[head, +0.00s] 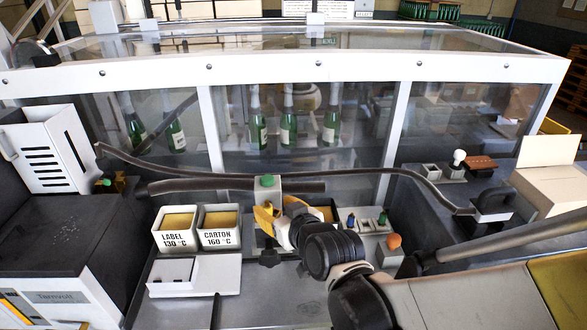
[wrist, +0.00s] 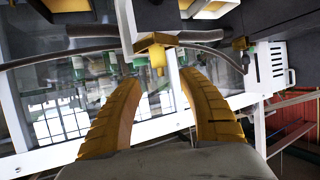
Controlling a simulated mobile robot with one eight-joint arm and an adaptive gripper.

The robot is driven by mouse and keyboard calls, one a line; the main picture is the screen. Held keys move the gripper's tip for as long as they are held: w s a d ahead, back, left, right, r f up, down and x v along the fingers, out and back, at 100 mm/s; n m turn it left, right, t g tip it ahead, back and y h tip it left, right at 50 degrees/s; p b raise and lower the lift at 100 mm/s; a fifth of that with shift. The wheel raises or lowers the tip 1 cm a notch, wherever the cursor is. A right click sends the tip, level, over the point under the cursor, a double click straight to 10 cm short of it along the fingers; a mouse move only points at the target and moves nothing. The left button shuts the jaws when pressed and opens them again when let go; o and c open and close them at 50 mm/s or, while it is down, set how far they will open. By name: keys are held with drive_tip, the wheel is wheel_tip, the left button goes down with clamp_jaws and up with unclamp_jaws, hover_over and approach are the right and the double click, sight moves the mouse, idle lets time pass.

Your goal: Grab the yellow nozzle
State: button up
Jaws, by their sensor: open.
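The yellow nozzle (wrist: 157,50) shows in the wrist view as a brass-yellow piece with a short stub, on a grey block at the hose line. It lies just beyond the fingertips, roughly centred between them. My gripper (wrist: 160,76) is open, its two ribbed yellow fingers apart with nothing between them. In the head view my gripper (head: 274,214) is just below the grey block with a green top (head: 267,184). There its yellow fingers overlap that spot, so I cannot clearly tell the nozzle from them.
Dark hoses (head: 230,187) run across the front of the glazed enclosure (head: 300,83), with green bottles (head: 288,130) inside. The LABEL bin (head: 174,243) and CARTON bin (head: 220,239) stand left of my gripper. A small brass piece (head: 119,182) sits farther left.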

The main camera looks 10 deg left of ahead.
sight(267, 202)
drive_tip(key=b+x, duration=0.1)
drive_tip(key=x, duration=0.3)
drive_tip(key=shift+w+a+f, duration=0.15)
drive_tip(key=shift+w+a, duration=0.1)
drive_tip(key=shift+a, duration=0.05)
drive_tip(key=shift+c, duration=0.4)
clamp_jaws()
